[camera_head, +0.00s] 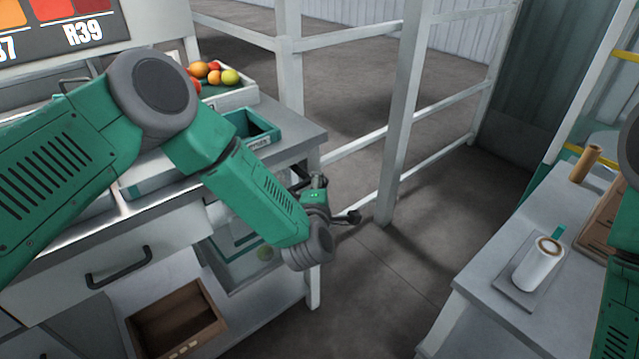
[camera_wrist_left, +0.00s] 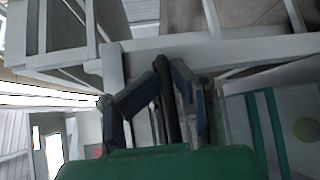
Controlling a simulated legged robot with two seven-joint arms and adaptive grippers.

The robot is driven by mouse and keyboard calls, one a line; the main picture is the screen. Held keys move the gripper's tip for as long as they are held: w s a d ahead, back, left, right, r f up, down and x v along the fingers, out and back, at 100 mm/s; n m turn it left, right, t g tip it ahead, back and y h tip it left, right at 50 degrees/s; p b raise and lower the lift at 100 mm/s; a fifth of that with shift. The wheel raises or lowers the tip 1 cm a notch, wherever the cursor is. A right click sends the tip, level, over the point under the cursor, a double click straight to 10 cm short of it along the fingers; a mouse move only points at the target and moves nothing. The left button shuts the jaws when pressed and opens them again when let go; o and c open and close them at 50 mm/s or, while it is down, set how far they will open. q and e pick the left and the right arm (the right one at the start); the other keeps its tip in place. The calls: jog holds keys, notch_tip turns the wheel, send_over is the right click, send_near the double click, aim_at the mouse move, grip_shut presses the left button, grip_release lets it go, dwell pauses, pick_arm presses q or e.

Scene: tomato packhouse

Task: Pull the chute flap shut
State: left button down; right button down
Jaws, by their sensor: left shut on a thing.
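My left gripper (camera_head: 318,190) is beyond the table's right front corner, partly hidden by my own wrist. In the left wrist view its two fingers (camera_wrist_left: 165,78) are closed around a dark upright bar (camera_wrist_left: 166,105), which looks like the handle of the chute flap. In the head view a dark knob-ended piece (camera_head: 349,216) sticks out to the right beside the gripper. The flap panel cannot be made out clearly behind my arm. A see-through bin with green stripes (camera_head: 238,236) and a green ball sits under the tabletop. My right gripper is out of view.
The grey table holds a green tray (camera_head: 262,140) and a white crate (camera_head: 240,97) of tomatoes. A drawer with a dark handle (camera_head: 120,268) and a brown box (camera_head: 178,322) are at lower left. White railings stand behind. A side table with a cup (camera_head: 538,263) is at right; floor between is clear.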

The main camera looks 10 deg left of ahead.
pick_arm(q)
jog(key=shift+d+r, duration=0.15)
jog(key=shift+r, duration=0.1)
jog(key=c, duration=1.9)
grip_release()
jog(key=s, duration=0.4)
jog(key=s+d+r, duration=0.1)
jog(key=s, duration=0.6)
jog(key=shift+s+d+r, duration=0.15)
jog(key=shift+s+r, duration=0.25)
